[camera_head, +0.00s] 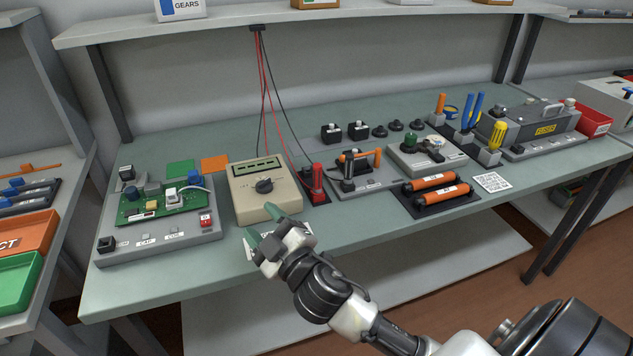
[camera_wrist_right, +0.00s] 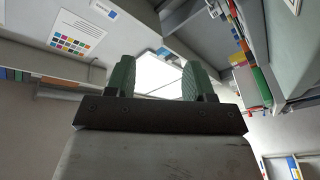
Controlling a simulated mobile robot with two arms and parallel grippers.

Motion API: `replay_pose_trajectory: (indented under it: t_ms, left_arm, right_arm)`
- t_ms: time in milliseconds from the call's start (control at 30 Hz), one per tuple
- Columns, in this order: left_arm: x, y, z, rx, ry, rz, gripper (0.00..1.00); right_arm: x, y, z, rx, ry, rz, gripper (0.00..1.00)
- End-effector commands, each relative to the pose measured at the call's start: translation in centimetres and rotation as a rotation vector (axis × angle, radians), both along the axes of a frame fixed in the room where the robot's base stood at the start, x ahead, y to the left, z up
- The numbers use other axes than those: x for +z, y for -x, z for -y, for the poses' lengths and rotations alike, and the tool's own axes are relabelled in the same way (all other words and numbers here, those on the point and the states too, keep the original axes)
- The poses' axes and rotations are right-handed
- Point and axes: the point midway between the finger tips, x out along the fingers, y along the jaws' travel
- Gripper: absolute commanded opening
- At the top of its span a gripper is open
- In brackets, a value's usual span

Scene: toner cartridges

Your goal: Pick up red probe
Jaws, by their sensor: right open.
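The red probe (camera_head: 317,177) stands upright in a red holder beside the beige multimeter (camera_head: 262,190), on its right. My right gripper (camera_head: 257,237) is in front of the multimeter near the table's front edge, to the left of and nearer than the red probe. Its green fingers are apart and empty in the right wrist view (camera_wrist_right: 160,82), which looks up towards a shelf and a bright panel and does not show the probe. My left gripper is not in view.
A board with a green circuit board (camera_head: 165,201) lies left of the multimeter. Red and black cables (camera_head: 268,85) hang from the shelf behind it. Orange cylinders (camera_head: 436,186) and other tools fill the right side.

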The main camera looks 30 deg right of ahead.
Motion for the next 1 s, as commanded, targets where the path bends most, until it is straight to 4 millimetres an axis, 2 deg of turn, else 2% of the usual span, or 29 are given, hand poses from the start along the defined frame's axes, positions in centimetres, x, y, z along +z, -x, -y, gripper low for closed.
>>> replay_pose_trajectory:
  t_ms: [33,200,267,400,500,567,633,733,900,1000]
  left_arm:
    - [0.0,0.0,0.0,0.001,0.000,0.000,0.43]
    - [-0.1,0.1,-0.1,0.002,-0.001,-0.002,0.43]
    - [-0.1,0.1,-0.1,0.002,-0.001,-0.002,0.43]
    - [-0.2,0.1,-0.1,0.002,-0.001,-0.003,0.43]
    - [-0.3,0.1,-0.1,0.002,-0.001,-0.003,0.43]
    - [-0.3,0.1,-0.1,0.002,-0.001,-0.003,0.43]
    - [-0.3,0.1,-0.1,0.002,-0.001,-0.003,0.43]
    - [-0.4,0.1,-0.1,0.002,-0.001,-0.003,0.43]
    - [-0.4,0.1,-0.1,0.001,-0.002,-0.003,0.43]
    - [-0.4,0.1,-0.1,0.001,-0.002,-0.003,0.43]
  right_arm:
    - [1.6,-0.7,-0.8,0.049,0.056,0.078,0.53]
    - [6.4,-1.9,-5.0,0.304,0.339,0.372,0.53]
    - [7.3,-2.0,-6.7,0.418,0.477,0.461,0.53]
    - [6.8,-2.4,-9.0,0.682,0.837,0.564,0.53]
    - [5.1,-3.4,-8.4,0.851,1.119,0.539,0.53]
    - [4.0,-4.3,-7.0,0.939,1.290,0.478,0.53]
    - [2.8,-5.5,-4.3,1.021,1.485,0.361,0.53]
    - [2.1,-7.3,1.1,1.093,1.734,0.121,0.53]
    - [3.5,-8.7,11.0,1.096,1.984,-0.353,0.53]
    - [4.8,-8.6,15.0,1.069,2.036,-0.560,0.53]
